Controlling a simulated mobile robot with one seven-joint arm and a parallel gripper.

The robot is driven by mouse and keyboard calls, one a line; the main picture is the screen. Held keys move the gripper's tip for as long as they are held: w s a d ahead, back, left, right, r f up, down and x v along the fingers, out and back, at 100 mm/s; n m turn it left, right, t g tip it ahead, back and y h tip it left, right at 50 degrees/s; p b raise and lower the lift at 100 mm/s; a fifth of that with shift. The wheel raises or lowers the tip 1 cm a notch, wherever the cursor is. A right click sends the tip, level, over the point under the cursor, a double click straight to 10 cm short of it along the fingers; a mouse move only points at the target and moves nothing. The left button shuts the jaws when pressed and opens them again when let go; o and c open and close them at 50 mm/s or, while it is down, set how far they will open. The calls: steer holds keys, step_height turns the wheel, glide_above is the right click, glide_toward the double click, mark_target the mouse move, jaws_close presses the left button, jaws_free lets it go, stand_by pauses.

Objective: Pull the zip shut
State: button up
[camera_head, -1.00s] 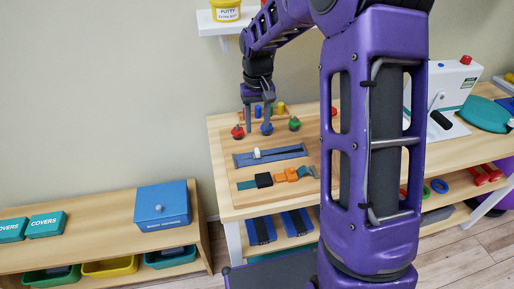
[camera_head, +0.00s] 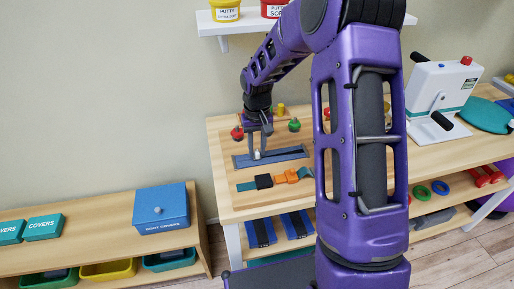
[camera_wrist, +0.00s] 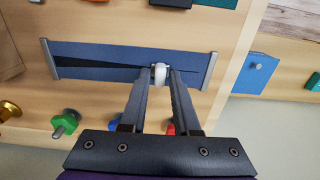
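The zip board (camera_head: 290,155) is a blue strip with grey end bars, lying on the wooden panel; it spans the upper wrist view (camera_wrist: 100,70). Its white zip pull (camera_wrist: 160,74) sits off centre, towards the strip's left end in the head view. A dark wedge-shaped gap (camera_wrist: 95,66) runs from the pull to the other end, where it is widest. My gripper (camera_wrist: 161,76) is down at the strip with one finger on each side of the pull. The fingers stand apart, very close to the pull; firm contact is not clear. In the head view the gripper (camera_head: 257,153) partly hides the pull.
A strap with a black and orange buckle (camera_head: 277,179) lies in front of the strip. Red and green knobs (camera_head: 294,125) stand behind it. A white device (camera_head: 440,88) is at the table's right. A low shelf with a blue box (camera_head: 161,207) stands left.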

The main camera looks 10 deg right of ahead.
jaws_close()
stand_by(1.1)
